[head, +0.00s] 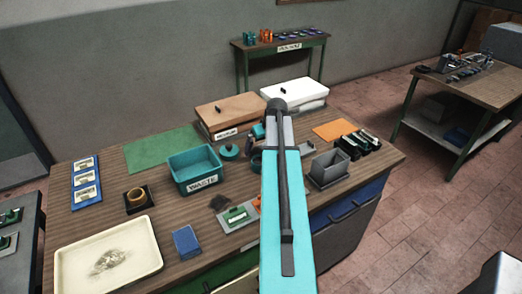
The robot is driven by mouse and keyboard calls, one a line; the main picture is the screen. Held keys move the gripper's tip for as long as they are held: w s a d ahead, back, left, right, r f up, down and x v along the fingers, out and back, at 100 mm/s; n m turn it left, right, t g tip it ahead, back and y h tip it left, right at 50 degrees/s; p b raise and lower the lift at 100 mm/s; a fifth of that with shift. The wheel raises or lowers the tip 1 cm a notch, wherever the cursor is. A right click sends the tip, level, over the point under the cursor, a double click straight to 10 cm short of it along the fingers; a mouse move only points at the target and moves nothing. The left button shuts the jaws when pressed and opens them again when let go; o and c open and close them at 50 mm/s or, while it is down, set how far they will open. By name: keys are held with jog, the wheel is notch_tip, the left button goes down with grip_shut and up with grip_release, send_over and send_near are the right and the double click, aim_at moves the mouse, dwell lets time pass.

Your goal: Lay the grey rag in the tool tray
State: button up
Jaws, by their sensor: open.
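A crumpled-looking grey patch (109,262) lies in a shallow cream tray (149,246) at the front left of the wooden workbench; I cannot tell if it is the rag or a smear. A small dark grey-brown piece (219,200) lies near the bench middle, too small to identify. No tray is readably marked as the tool tray; a small grey open bin (329,168) stands right of my arm. My teal arm rises through the middle of the head view and hides part of the bench. My gripper is not visible; it seems hidden behind the arm.
A teal bin labelled WASTE (194,171) stands mid-bench. A blue block (187,241), a blue card strip (87,183), a green mat (162,149) and two lidded boxes, one brown (230,111) and one white (294,90), are around it. Other tables stand behind and right.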

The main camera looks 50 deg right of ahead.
jog(key=shift+w+f, duration=0.15)
jog(key=shift+f, duration=0.25)
jog(key=shift+c, duration=0.4)
jog(key=c, duration=1.1)
jog(key=shift+r, duration=0.15)
jog(key=shift+c, duration=0.2)
notch_tip(320, 180, up, 10)
jog(key=b, duration=0.3)
dwell(0.4)
